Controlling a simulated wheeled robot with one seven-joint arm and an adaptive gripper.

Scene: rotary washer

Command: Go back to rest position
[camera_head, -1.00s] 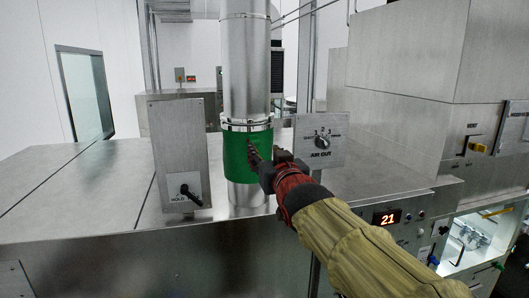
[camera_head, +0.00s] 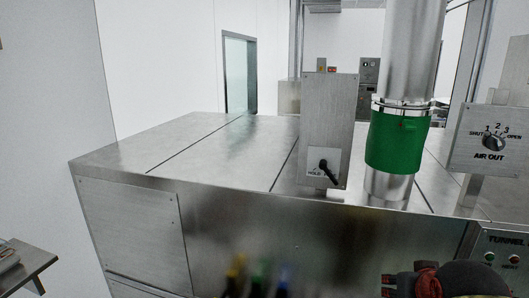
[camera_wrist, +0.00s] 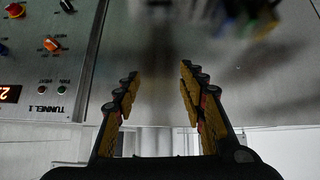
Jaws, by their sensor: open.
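My gripper (camera_wrist: 160,75) is open in the wrist view, its two yellow-padded fingers apart with nothing between them. A brushed metal panel lies behind the fingers. In the head view, the red and black wrist part of my arm (camera_head: 440,282) shows at the bottom right, in front of the machine's front panel and below the pipe. My fingertips are hard to make out there.
The metal machine (camera_head: 215,145) fills the middle. A pipe with a green band (camera_head: 398,143), a hold switch plate (camera_head: 329,125) and an AIR OUT dial plate (camera_head: 487,140) stand on it. A small table (camera_head: 35,258) is at the lower left.

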